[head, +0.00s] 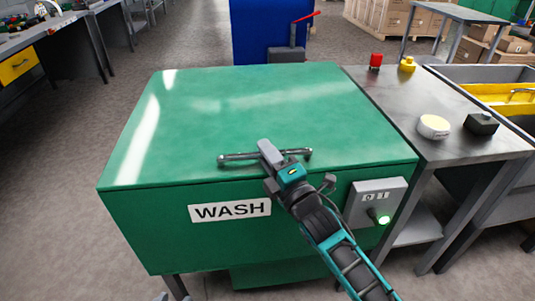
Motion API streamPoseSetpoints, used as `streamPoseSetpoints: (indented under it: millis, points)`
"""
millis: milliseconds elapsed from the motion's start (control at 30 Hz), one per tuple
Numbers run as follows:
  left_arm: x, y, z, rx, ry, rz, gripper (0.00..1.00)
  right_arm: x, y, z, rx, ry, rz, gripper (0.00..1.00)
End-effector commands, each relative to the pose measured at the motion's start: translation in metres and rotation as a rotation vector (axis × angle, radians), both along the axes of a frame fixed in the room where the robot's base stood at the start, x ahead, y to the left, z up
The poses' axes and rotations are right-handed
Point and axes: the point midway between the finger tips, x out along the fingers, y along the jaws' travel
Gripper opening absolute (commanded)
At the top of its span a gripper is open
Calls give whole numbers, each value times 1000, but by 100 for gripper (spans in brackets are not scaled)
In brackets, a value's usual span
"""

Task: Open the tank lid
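The green tank (150,225) with a "WASH" label stands in the middle of the head view. Its green lid (230,105) lies flat and closed on top. A grey bar handle (238,157) runs along the lid near its front edge. My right gripper (270,152) comes in from the lower right, with its fingers at the middle of the handle, over the bar. The fingers hide that part of the bar, so whether they are closed around it does not show.
A grey control box (376,202) with a lit green knob is on the tank's front right. A bench (460,150) on the right holds a red button, a yellow piece, a white round piece and a dark block. A blue cabinet (262,30) stands behind the tank.

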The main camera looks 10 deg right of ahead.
Motion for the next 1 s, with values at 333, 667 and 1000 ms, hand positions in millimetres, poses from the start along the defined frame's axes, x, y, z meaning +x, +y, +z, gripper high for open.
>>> streamPoseSetpoints:
  millis: [333, 667, 1000]
  points:
    - [0, -1, 0, -2, 1, 2, 43, 0, 0, 0, 0, 0, 0, 0]
    - [0, -1, 1, -2, 1, 2, 43, 0, 0, 1, 1, 1, 0, 0]
    - [-1, 7, 28, 17, -8, 8, 43, 3, 0, 39, 0, 38, 0, 0]
